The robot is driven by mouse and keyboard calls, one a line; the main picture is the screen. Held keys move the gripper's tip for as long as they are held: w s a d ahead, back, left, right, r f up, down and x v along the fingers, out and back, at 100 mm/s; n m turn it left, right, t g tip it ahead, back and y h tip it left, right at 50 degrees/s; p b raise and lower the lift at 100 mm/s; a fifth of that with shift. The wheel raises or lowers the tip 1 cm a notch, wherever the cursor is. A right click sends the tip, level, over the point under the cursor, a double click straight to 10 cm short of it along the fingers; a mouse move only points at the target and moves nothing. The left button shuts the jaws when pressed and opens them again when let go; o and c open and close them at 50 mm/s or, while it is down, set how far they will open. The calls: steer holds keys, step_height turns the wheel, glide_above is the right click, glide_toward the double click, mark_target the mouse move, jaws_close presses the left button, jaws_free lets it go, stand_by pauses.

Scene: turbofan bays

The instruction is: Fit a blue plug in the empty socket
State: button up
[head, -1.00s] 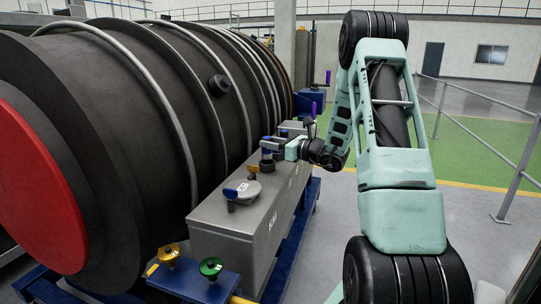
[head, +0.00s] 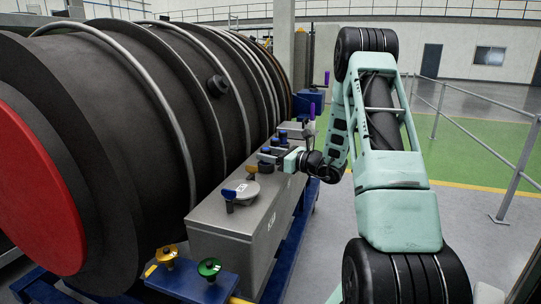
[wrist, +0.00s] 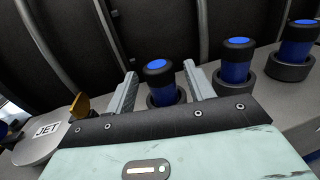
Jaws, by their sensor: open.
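My gripper (head: 271,157) is over the grey box beside the engine, its jaws open. In the wrist view a blue plug (wrist: 161,80) with a black top stands between the two fingers, with space on both sides. Its base meets a dark collar, partly hidden by my gripper body. Two more blue plugs stand in black collars to the right, one near (wrist: 236,62) and one farther right (wrist: 298,42). In the head view another blue-handled plug (head: 229,194) stands in front of the round lid. I cannot make out an empty socket.
The round lid marked JET (wrist: 45,132) and a yellow-handled plug (head: 249,169) are left of my gripper in the wrist view. Yellow (head: 167,255) and green (head: 209,268) plugs stand on a blue bracket. The engine casing (head: 170,110) rises close behind the box.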

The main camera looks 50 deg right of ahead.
steer(key=shift+r, duration=0.2)
steer(key=s+d, duration=0.2)
steer(key=s, duration=0.9)
steer(key=shift+s+d+b, duration=0.2)
steer(key=shift+s+b, duration=0.1)
steer(key=shift+s, duration=0.1)
steer(key=shift+f, duration=0.1)
